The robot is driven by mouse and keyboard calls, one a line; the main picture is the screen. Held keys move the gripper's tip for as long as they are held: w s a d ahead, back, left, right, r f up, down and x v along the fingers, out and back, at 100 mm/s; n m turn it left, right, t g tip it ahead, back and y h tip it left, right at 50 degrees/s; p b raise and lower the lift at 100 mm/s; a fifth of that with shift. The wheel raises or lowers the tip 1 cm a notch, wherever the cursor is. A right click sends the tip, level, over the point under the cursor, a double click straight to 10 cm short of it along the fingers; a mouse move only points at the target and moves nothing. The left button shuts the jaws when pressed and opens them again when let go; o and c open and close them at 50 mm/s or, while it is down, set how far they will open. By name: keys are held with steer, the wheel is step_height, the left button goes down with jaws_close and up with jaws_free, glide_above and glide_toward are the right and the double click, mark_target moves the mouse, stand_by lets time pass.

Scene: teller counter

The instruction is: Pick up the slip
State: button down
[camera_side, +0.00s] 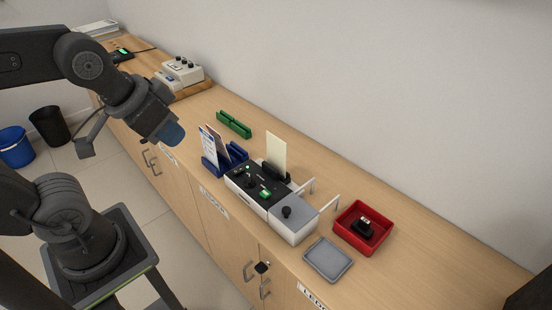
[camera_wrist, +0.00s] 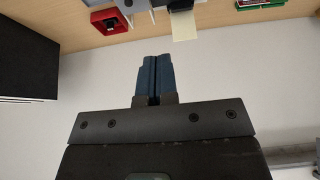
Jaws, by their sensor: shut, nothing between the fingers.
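A pale yellow slip (camera_side: 276,152) stands upright in a dark holder at the back of the grey and black counter machine (camera_side: 262,190). It also shows at the top of the wrist view (camera_wrist: 183,26). My gripper (camera_side: 172,134) has blue fingers and is up in the air, to the left of the slip and well apart from it. In the wrist view my gripper (camera_wrist: 153,58) shows its two blue fingers together with nothing between them.
A blue rack (camera_side: 223,160) with cards stands left of the machine, and a green holder (camera_side: 233,124) lies behind it. A red tray (camera_side: 363,228) with a black object and a grey tray (camera_side: 328,259) are at the right. The wall runs behind the counter.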

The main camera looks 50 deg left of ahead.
steer(key=c, duration=1.3)
jaws_free()
steer(key=shift+o, duration=0.2)
steer(key=n+g, duration=0.6)
steer(key=n, duration=1.2)
glide_above(274, 142)
step_height(274, 142, down, 7)
step_height(274, 142, down, 14)
steer(key=shift+w+f, duration=0.1)
steer(key=shift+f, duration=0.05)
